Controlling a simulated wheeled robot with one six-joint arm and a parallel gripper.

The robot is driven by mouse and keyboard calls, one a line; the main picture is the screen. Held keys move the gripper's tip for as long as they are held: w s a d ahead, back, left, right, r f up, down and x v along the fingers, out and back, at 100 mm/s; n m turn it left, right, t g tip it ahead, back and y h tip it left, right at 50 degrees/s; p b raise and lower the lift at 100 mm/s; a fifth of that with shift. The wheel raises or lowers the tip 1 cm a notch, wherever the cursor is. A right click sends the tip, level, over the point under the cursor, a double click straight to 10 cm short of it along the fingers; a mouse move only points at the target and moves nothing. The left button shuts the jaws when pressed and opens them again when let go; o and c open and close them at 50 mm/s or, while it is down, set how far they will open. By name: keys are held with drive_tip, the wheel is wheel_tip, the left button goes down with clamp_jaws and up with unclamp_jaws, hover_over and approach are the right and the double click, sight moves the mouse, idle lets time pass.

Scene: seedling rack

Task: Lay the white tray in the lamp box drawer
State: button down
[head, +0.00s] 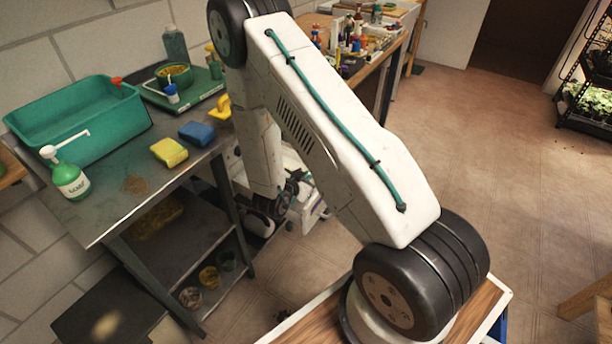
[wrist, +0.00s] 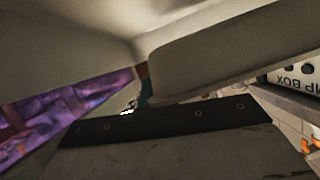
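The wrist view shows part of the white lamp box (wrist: 297,72) at the right edge, its lettering upside down and cut off. Pale, shadowed surfaces fill most of that view, very close to the camera; I cannot tell whether any is the white tray. In the head view a white, box-like thing (head: 309,217) stands low behind my arm, mostly hidden. My gripper (head: 290,192) seems to be the dark part at the arm's far end, just above it. Its fingers cannot be made out, nor whether it holds anything. The drawer is not clearly visible.
A metal bench (head: 110,205) at left carries a green basin (head: 85,152), a soap bottle (head: 68,178), a yellow sponge (head: 169,152) and a blue sponge (head: 197,132). A cluttered wooden bench stands behind. A plant rack (head: 588,90) is at far right. The floor (head: 500,140) between is open.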

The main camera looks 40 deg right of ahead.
drive_tip(key=shift+f, duration=0.2)
drive_tip(key=c, duration=1.7)
unclamp_jaws()
